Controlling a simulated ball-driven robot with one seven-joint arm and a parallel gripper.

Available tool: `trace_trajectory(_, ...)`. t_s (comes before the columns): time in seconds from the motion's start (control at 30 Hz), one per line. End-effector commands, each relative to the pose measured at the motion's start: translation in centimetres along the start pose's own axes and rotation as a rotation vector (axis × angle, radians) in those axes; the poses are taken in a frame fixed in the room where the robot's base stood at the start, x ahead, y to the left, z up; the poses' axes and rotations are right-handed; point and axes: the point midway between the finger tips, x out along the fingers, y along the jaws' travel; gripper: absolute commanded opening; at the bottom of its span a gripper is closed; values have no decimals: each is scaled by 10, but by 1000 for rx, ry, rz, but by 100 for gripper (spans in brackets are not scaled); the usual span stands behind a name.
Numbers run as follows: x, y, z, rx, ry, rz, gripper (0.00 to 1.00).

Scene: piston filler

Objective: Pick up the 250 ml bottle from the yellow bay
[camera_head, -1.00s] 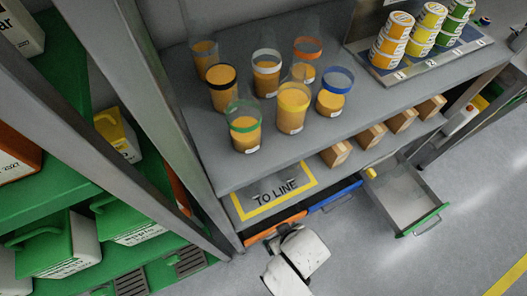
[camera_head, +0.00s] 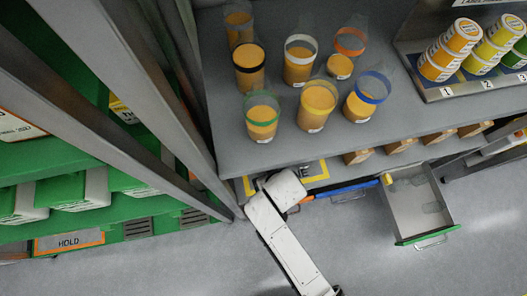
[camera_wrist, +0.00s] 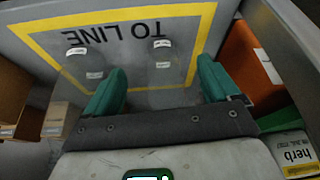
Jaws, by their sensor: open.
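The yellow bay (camera_wrist: 205,22) is a yellow-bordered rectangle marked TO LINE, upside down in the wrist view. Two clear, see-through bottles with small white labels show inside it: a left bottle (camera_wrist: 88,66) and a right bottle (camera_wrist: 162,66). Their outlines are faint, and I cannot read which is 250 ml. My gripper (camera_wrist: 161,72) has green fingers, spread apart and empty. The right bottle shows between the fingertips; the left bottle is beside the left finger. In the head view, my white arm covers much of the bay, whose yellow border (camera_head: 318,177) peeks out.
Several orange-filled clear cups (camera_head: 300,66) stand on the shelf above the bay. An open grey drawer (camera_head: 425,212) juts out at right. Small cardboard boxes (camera_head: 398,146) line the lower shelf. In the wrist view, an orange panel (camera_wrist: 250,70) stands close to the right finger.

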Motion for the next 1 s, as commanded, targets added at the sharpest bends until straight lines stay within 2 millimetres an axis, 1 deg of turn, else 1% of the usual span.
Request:
trace_trajectory(0.13,5,0,-16,0,2,0,89)
trace_trajectory(0.3,15,0,-42,0,4,1,89)
trace_trajectory(0.37,19,0,-48,0,2,1,89)
trace_trajectory(0.4,23,0,-44,0,-2,1,89)
trace_trajectory(0.5,28,0,-44,0,0,0,89)
trace_trajectory(0.77,30,0,-44,1,1,0,89)
trace_trajectory(1.0,30,0,-44,1,1,0,67)
